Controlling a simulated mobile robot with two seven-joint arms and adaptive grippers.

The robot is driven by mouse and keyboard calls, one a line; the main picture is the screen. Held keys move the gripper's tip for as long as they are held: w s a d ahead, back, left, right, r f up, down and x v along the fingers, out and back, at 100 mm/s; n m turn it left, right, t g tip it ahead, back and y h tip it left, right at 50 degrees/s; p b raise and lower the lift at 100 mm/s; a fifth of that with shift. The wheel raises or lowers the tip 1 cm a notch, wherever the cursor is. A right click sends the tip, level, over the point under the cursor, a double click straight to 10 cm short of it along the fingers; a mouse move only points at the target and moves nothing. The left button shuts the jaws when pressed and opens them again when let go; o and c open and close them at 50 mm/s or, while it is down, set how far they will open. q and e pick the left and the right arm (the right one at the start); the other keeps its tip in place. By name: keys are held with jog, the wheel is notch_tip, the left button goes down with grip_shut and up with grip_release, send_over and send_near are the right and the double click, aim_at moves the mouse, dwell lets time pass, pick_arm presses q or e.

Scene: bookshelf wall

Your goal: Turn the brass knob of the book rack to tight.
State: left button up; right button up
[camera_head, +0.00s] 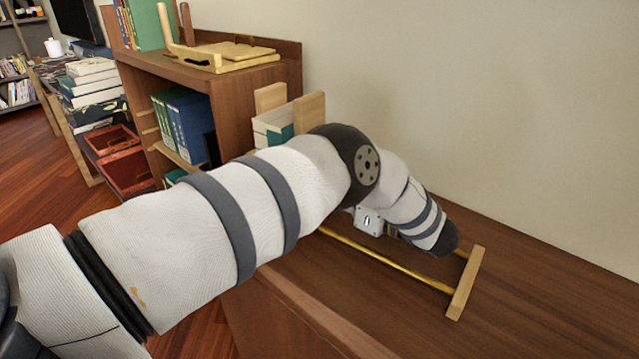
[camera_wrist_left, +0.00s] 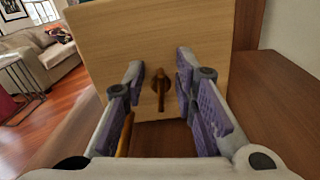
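The book rack has a wooden end piece (camera_head: 467,283) at the right and brass rods (camera_head: 385,260) running along the wooden top. Its wooden panels (camera_head: 309,111) stand behind my arm with books between them. In the left wrist view, a wooden panel (camera_wrist_left: 160,45) fills the upper middle, and the brass knob (camera_wrist_left: 160,88) sticks out of its face, its bar near upright. My left gripper (camera_wrist_left: 161,78) is open, with its purple-padded fingers on either side of the knob and gaps visible on both sides. In the head view my arm hides the knob and the gripper's fingers. My right gripper is in neither view.
A wooden shelf unit (camera_head: 222,85) with blue and green books (camera_head: 187,125) stands behind at left, a light wooden stand (camera_head: 215,58) on top. Red crates (camera_head: 125,170) and stacked books (camera_head: 92,85) are further left. The wooden top (camera_head: 550,300) is clear at right, beside the wall.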

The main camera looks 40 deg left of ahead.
pick_arm(q)
grip_shut()
dwell(0.4)
jog(key=m, duration=0.3)
jog(key=shift+w+f+m, duration=0.1)
jog(key=shift+w+m, duration=0.15)
jog(key=shift+m, duration=0.15)
jog(key=shift+w+f+m, duration=0.15)
jog(key=shift+w+m, duration=0.05)
jog(key=shift+m, duration=1.3)
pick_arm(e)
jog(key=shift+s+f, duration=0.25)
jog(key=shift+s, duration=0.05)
